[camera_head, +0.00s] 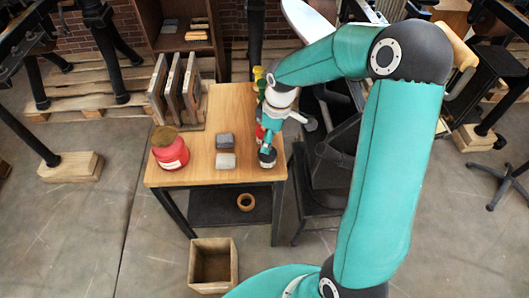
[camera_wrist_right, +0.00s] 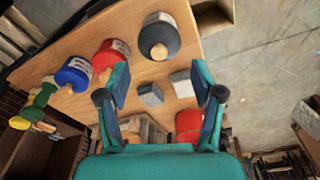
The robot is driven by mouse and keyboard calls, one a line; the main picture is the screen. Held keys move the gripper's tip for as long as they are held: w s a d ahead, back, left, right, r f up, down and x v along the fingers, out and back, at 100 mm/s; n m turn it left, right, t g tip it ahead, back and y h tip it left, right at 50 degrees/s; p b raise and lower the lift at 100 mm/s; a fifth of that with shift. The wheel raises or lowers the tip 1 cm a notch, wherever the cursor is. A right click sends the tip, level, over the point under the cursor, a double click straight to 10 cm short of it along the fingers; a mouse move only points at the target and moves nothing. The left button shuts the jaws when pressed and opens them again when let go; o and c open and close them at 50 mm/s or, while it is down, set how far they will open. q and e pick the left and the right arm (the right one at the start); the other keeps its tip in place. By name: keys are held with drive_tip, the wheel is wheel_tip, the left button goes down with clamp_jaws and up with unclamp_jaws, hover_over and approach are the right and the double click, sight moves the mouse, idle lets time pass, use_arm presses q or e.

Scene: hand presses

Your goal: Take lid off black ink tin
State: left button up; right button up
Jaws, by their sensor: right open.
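The black ink tin (camera_wrist_right: 165,30) stands on the wooden table (camera_head: 228,110), at the top of the right wrist view. Its dark lid is on, with a round wooden knob (camera_wrist_right: 158,51). My right gripper (camera_wrist_right: 160,82) is open and empty above the table. In the wrist view the black tin lies beyond and between its spread fingers, apart from them. My left gripper is not in view.
A red tin (camera_wrist_right: 107,57) and blue tin (camera_wrist_right: 75,74) stand beside the black one. Framed screens (camera_head: 173,90) stand at the back left. An open box (camera_head: 213,266) sits on the floor.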

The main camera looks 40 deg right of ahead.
drive_tip(key=shift+w+a+f+p, duration=0.1)
drive_tip(key=shift+f+p, duration=0.1)
drive_tip(key=shift+f, duration=0.65)
drive_tip(key=shift+w+d+f+p, duration=0.1)
drive_tip(key=shift+f+p, duration=0.15)
drive_tip(key=shift+f, duration=0.65)
drive_tip(key=shift+w+a+f+p, duration=0.1)
drive_tip(key=shift+f+p, duration=0.1)
drive_tip(key=shift+f, duration=0.65)
drive_tip(key=c, duration=1)
drive_tip(key=shift+s, duration=0.1)
drive_tip(key=shift+c, duration=0.6)
drive_tip(key=shift+a, duration=0.1)
